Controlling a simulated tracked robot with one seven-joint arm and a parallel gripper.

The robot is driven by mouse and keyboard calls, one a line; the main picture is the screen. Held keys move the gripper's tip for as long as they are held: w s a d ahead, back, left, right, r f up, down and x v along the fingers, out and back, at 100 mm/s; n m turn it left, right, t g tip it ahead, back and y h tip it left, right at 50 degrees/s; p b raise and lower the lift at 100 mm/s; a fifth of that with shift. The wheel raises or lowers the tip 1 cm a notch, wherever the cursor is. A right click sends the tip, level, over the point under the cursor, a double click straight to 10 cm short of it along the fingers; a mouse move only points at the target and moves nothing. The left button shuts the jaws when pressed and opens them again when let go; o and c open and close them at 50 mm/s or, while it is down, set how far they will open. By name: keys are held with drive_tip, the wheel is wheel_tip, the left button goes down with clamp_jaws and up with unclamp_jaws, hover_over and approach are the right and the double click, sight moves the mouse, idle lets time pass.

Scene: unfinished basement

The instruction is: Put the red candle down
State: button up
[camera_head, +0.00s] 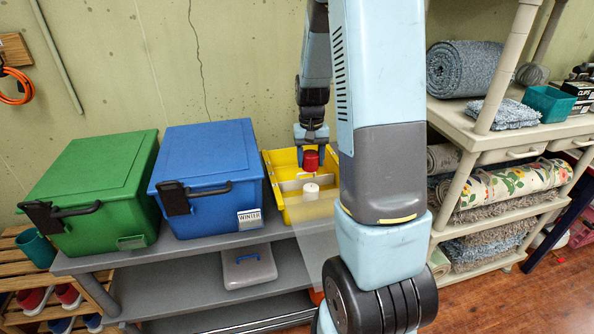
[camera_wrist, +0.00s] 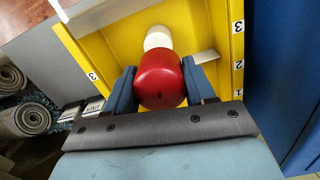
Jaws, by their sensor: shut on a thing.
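The red candle (camera_head: 311,160) is held between the fingers of my gripper (camera_head: 312,150), above the yellow bin on the grey shelf. In the wrist view the red candle (camera_wrist: 161,80) sits between two blue fingertips (camera_wrist: 160,88), which are shut on its sides. A white candle (camera_head: 310,191) stands in the near part of the yellow bin (camera_head: 273,178); it shows partly behind the red candle in the wrist view (camera_wrist: 158,38). The yellow bin's wall carries the numbers 1, 2 and 3 in the wrist view (camera_wrist: 237,62). The red candle's underside is hidden.
A blue lidded box (camera_head: 208,172) labelled WINTER stands left of the bin, and a green lidded box (camera_head: 98,185) beyond it. A beige shelf (camera_head: 470,128) with rolled rugs stands at right. My arm hides the bin's right side in the head view.

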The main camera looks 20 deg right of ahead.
drive_tip(key=w+f, duration=0.2)
drive_tip(key=w, duration=0.2)
drive_tip(key=w+d+f, duration=0.1)
drive_tip(key=w+f, duration=0.2)
drive_tip(key=w, duration=0.1)
drive_tip(key=w+d+f, duration=0.1)
drive_tip(key=w+f, duration=0.2)
drive_tip(key=w, duration=0.1)
drive_tip(key=shift+d+f, duration=0.2)
drive_tip(key=shift+d, duration=0.05)
drive_tip(key=shift+w+d+f, duration=0.15)
drive_tip(key=shift+w+f, duration=0.45)
drive_tip(key=shift+f, duration=1.6)
drive_tip(key=shift+f, duration=0.1)
drive_tip(key=o, duration=1.2)
